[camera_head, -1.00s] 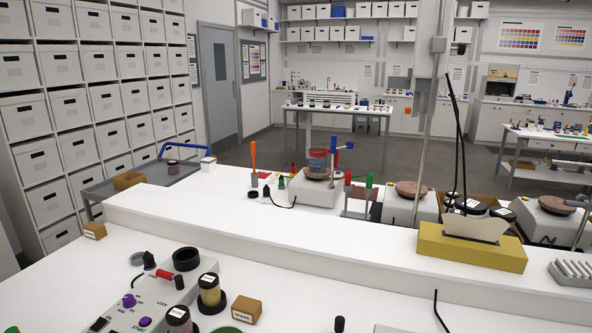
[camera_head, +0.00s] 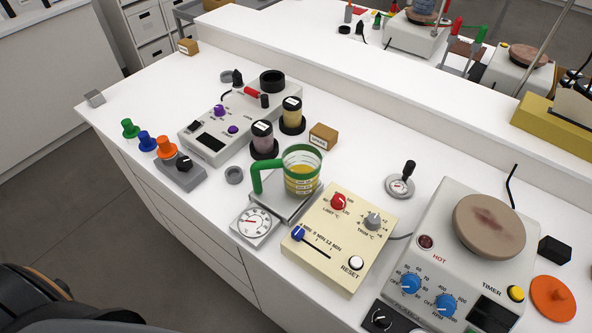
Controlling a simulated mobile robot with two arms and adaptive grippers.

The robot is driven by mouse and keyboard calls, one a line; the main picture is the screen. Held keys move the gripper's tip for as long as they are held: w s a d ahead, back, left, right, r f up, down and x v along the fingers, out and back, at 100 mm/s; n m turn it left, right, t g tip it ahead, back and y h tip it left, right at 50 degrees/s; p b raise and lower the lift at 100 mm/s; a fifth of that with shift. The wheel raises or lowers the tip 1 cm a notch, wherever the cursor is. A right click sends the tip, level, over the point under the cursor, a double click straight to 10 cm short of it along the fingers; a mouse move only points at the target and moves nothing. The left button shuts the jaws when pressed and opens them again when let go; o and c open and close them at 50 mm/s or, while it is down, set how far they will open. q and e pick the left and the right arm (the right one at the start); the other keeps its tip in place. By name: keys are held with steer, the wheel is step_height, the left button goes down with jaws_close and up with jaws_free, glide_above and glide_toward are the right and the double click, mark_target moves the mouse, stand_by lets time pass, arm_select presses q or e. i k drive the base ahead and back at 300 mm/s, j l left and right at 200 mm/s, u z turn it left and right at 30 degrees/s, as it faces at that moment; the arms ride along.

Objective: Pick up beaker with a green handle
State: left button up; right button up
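The beaker with a green handle (camera_head: 300,172) stands upright on a small scale-like stand (camera_head: 284,204) with a round dial at its front. It is clear glass with a green rim and holds yellow contents. Its green handle (camera_head: 262,177) points to the left. Neither of my grippers shows in this view, and nothing is touching the beaker.
A cream control box (camera_head: 338,237) stands close in front and right of the beaker. Two dark-based jars (camera_head: 264,139) and a small brown box (camera_head: 323,136) stand behind it. A hotplate (camera_head: 455,255) is at right. The white bench (camera_head: 175,90) has free room at far left.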

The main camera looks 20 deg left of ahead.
mark_target(301, 162)
steer(key=k+j+u, duration=0.1)
steer(key=k+j, duration=0.2)
steer(key=k+j+u, duration=0.25)
steer(key=k+j, duration=0.25)
steer(key=j, duration=0.25)
steer(key=k+j+u, duration=0.15)
steer(key=j, duration=0.25)
steer(key=k, duration=0.1)
